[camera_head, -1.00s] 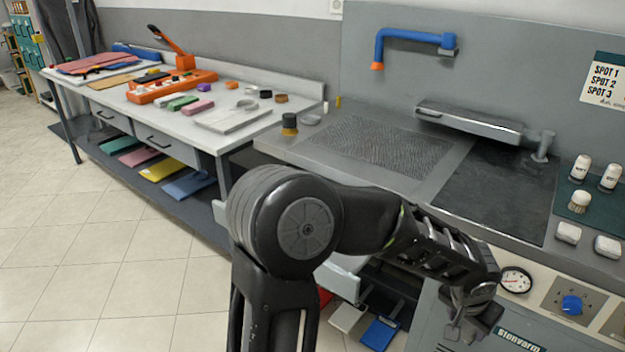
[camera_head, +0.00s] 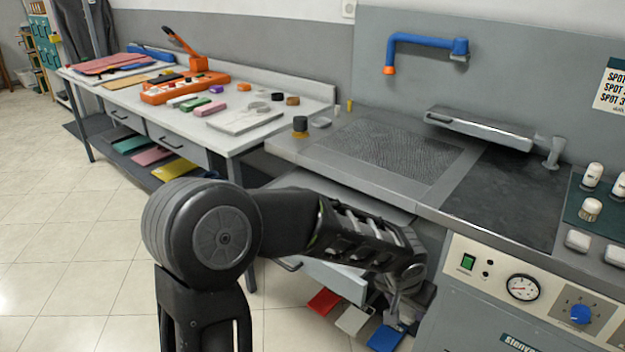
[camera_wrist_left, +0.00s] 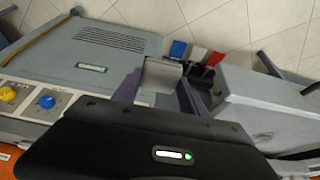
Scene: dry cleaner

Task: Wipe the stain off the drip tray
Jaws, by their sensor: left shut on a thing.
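My left gripper (camera_head: 398,300) reaches down in front of the workstation, partly hidden behind its own arm. The left wrist view shows its two fingers (camera_wrist_left: 160,92) shut on a small grey pad-like thing (camera_wrist_left: 162,74). A pale grey pulled-out tray (camera_head: 375,202), which looks like the drip tray, shows below the perforated work surface (camera_head: 385,150). My left arm covers much of it, and I see no stain on the part that shows. The gripper is at the tray's right, lower than the work surface. My right gripper is out of view.
A red cloth (camera_head: 323,302), a whitish one (camera_head: 353,320) and a blue one (camera_head: 386,338) lie low beneath the tray. The dial panel (camera_head: 540,285) is to the right. A side table (camera_head: 190,120) with tools stands left. The tiled floor (camera_head: 80,260) is clear.

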